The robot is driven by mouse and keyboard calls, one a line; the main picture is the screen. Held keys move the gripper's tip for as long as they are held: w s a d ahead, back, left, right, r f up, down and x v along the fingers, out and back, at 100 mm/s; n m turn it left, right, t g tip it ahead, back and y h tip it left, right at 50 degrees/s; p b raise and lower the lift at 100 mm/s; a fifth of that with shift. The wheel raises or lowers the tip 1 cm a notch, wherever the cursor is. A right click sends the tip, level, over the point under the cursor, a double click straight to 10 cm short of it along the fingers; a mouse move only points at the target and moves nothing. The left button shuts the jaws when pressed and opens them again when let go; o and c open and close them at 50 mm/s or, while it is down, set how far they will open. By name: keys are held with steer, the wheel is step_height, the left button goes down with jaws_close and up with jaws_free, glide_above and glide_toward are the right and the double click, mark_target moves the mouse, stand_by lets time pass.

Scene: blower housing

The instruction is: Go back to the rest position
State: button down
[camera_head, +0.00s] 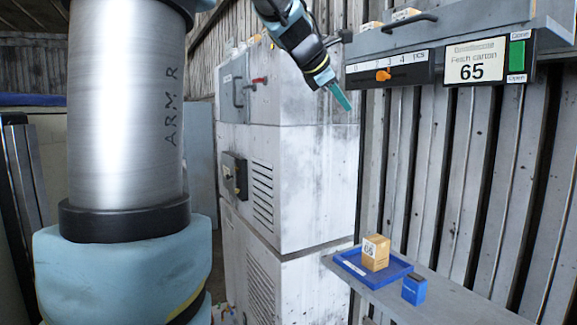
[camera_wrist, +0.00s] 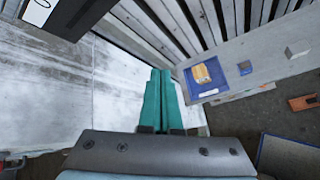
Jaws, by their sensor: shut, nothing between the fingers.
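My gripper (camera_head: 342,98) is in the upper middle of the head view, in front of the pale cabinet and left of the control panel. Its teal fingers (camera_wrist: 160,78) are closed together and empty, pointing over the cabinet side and down toward the shelf in the wrist view. A carton marked 65 (camera_head: 375,254) stands in a blue tray (camera_head: 397,268) on the lower shelf; the carton also shows in the wrist view (camera_wrist: 202,74). My gripper is well above the tray and touches nothing that I can see.
The pale cabinet (camera_head: 300,190) stands close behind my arm. A small blue box (camera_head: 414,289) sits beside the tray on the grey shelf (camera_head: 450,300).

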steer(key=s+a+f+m+g+y+b, duration=0.15)
steer(key=s+a+f+m, duration=0.3)
steer(key=f, duration=0.65)
steer(key=s+a+f+m+g+y, duration=0.1)
steer(key=s+a+f+m+y, duration=0.4)
steer(key=f, duration=0.6)
steer(key=s+a+f+m+g+b, duration=0.1)
steer(key=s+a+f+m+g, duration=0.15)
steer(key=a+f, duration=0.6)
steer(key=s+a+f+m+g+y, duration=0.1)
steer(key=s+a+f+m, duration=0.1)
steer(key=s+f+m, duration=0.4)
step_height(320, 180, down, 4)
steer(key=s, duration=0.2)
steer(key=shift+s+a+m+b, duration=0.15)
steer(key=shift+s+m+b, duration=0.15)
steer(key=shift+b, duration=0.05)
